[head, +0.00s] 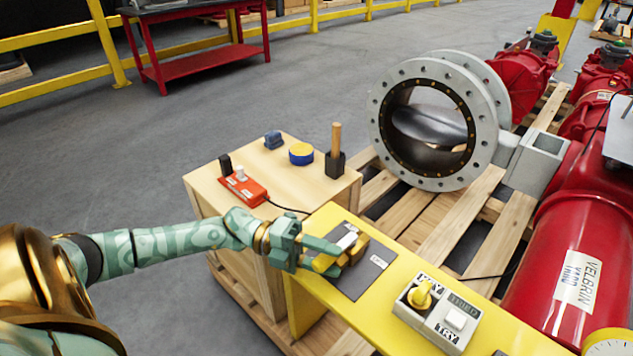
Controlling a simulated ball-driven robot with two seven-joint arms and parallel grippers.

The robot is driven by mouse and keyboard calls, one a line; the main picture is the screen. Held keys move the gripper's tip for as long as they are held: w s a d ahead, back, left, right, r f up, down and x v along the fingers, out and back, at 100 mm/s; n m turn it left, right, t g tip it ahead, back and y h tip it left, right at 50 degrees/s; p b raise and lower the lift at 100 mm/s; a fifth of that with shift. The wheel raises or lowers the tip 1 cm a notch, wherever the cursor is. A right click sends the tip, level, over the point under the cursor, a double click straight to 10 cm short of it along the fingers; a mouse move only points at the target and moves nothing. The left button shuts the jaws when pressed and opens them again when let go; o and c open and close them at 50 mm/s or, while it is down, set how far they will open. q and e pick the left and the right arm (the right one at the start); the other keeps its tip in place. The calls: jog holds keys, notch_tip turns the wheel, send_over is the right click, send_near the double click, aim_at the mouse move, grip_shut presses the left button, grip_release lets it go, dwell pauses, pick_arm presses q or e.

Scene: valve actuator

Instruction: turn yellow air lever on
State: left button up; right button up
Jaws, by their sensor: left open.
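The yellow air lever (357,250) sits on a dark plate (352,284) on top of the yellow bench. A light grey piece shows at its upper left, and a small white label is on the plate to its right. My left gripper (338,257) comes in from the left. Its teal fingers are open and reach the lever's left side. The fingers hide part of the lever, and I cannot tell whether they touch it. My right gripper is not in view.
A grey box with a yellow knob (421,294) and a white switch stands on the yellow bench (331,215), right of the plate. A wooden crate (315,188) behind carries an orange switch box (243,187). A large flanged valve (381,136) and red cylinders (560,240) stand beyond.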

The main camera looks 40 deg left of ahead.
pick_arm(q)
jog(key=shift+a, duration=0.2)
jog(key=p+v, duration=0.1)
jog(key=v, duration=0.6)
jog(key=shift+s+a+r, duration=0.1)
jog(key=shift+s+a, duration=0.05)
jog(key=shift+a, duration=0.1)
jog(key=v, duration=0.8)
jog(key=shift+a, duration=0.2)
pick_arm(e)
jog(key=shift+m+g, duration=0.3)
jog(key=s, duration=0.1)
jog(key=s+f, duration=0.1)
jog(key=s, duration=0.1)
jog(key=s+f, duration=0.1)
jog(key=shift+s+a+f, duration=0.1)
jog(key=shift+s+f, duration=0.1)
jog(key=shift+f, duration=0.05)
pick_arm(q)
jog(key=shift+s, duration=0.1)
